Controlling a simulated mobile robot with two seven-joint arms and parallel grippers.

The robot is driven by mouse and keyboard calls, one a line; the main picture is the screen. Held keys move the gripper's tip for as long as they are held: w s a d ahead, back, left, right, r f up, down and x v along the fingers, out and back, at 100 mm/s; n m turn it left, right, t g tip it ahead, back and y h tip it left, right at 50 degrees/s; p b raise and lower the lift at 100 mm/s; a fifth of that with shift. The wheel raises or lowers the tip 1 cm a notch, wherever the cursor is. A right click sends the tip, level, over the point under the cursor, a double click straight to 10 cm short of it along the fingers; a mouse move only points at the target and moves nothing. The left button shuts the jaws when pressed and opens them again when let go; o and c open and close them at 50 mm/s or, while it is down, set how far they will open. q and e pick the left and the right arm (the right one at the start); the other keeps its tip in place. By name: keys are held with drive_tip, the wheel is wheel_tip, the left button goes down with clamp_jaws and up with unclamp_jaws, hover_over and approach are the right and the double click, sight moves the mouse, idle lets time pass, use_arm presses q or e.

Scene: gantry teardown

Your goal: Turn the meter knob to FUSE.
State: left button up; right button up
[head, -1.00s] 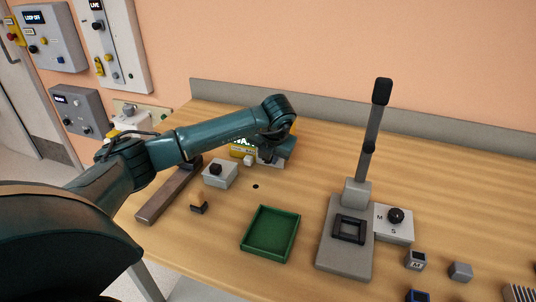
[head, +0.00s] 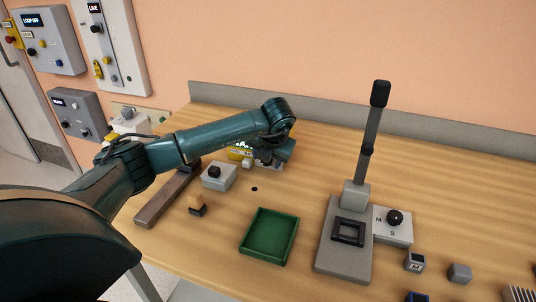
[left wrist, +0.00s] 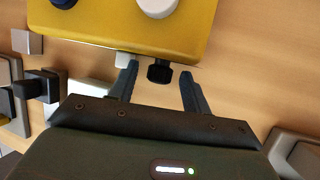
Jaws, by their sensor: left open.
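The yellow meter (head: 238,154) stands at the back left of the bench, mostly hidden behind my left arm in the head view. In the left wrist view the yellow body (left wrist: 130,24) fills the top, with a white round part and a dark blue part on it. A black knob (left wrist: 160,71) shows just below its edge, beside a small white piece (left wrist: 125,60). My left gripper (left wrist: 159,80) is open, with one finger on each side of the black knob and gaps visible. No FUSE marking is readable. My right gripper is not in view.
A grey box with a black knob (head: 218,177), a small black-and-tan block (head: 197,204) and a brown bar (head: 160,204) lie left of the green tray (head: 247,237). A lever press (head: 340,262) stands to the right.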

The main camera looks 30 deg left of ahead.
use_arm(q)
drive_tip(key=v, duration=1.3)
drive_tip(key=shift+b, duration=0.45)
drive_tip(key=shift+s, duration=0.1)
